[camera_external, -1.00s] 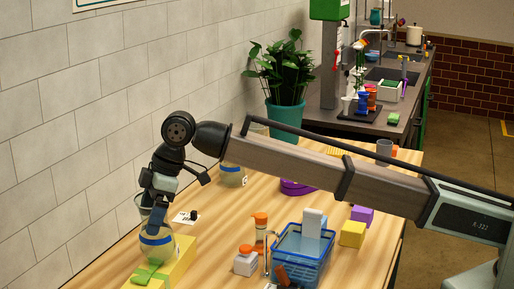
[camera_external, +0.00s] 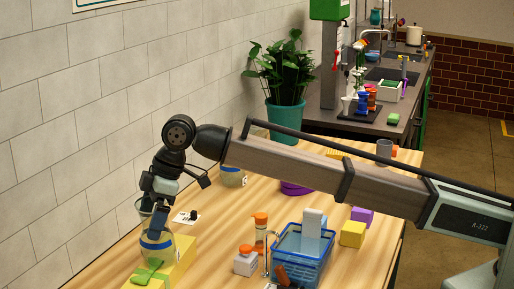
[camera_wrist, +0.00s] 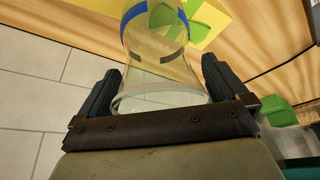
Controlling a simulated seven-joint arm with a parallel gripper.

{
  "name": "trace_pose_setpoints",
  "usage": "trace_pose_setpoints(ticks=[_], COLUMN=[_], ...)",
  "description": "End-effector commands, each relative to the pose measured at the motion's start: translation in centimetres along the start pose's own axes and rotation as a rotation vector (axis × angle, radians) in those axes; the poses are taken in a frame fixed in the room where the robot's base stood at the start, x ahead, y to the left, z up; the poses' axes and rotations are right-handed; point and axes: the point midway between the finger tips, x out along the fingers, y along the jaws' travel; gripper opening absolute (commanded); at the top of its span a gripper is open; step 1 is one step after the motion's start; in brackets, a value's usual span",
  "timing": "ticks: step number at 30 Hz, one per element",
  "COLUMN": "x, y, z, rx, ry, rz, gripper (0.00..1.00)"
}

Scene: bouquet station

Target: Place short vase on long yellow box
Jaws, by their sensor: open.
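The short clear vase (camera_external: 157,253) with a blue band stands on the long yellow box (camera_external: 182,262) at the table's front left. In the wrist view the vase (camera_wrist: 158,66) shows its wide rim close to the camera, with the blue band farther off. My gripper (camera_external: 154,222) is open at the top of the vase. In the wrist view my gripper (camera_wrist: 160,92) has one finger on each side of the vase, with small gaps visible. A green bow (camera_external: 148,271) is on the box beside the vase's base.
A blue basket (camera_external: 302,262), orange-capped bottles (camera_external: 260,232), a yellow block (camera_external: 352,234) and a purple block (camera_external: 362,215) stand to the right. Another blue-banded container (camera_external: 232,177) stands behind. A tiled wall (camera_external: 60,150) rises close on the left.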

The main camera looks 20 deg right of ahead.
Motion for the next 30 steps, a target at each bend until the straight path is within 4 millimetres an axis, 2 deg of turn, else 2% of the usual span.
trace_pose_setpoints(ticks=[5, 12, 18, 24, 30], x=[-2.3, -6.8, -9.9, -11.6, -11.9], y=[0.0, 0.0, 0.0, 0.0, 0.0], z=[0.0, 0.0, 0.0, 0.0, 0.0], rx=[0.0, 0.0, 0.0, 0.001, 0.0], ry=[0.002, 0.002, 0.001, 0.0, 0.0], rz=[0.001, 0.001, 0.001, 0.0, 0.0], gripper=[1.0, 1.0, 1.0, 1.0, 1.0])
